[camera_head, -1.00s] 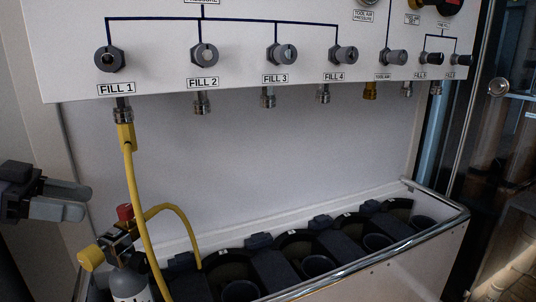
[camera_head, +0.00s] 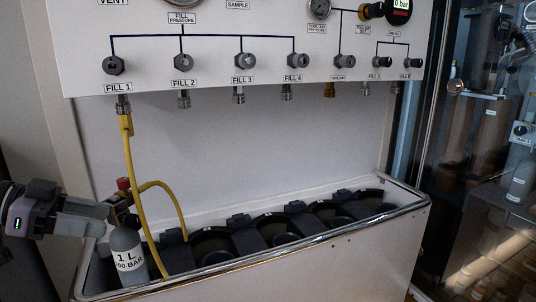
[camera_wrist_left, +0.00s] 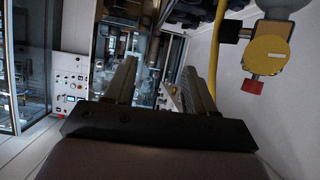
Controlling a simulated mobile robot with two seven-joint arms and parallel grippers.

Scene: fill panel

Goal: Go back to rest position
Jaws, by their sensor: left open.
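The cylinder stands upright at the left end of the rack. A yellow hose (camera_head: 138,185) hangs from the FILL 1 fitting (camera_head: 123,104) and loops to the valve area. The valve's yellow knob (camera_wrist_left: 266,54) and red cap (camera_wrist_left: 252,86) show at the right of the wrist view, apart from the fingers. My right gripper is not seen.
The fill panel (camera_head: 215,78) spans the top, with several fittings below it. The rack (camera_head: 300,249) has several dark empty holders. A glass door (camera_head: 470,150) is at the right. The white wall between panel and rack is clear.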

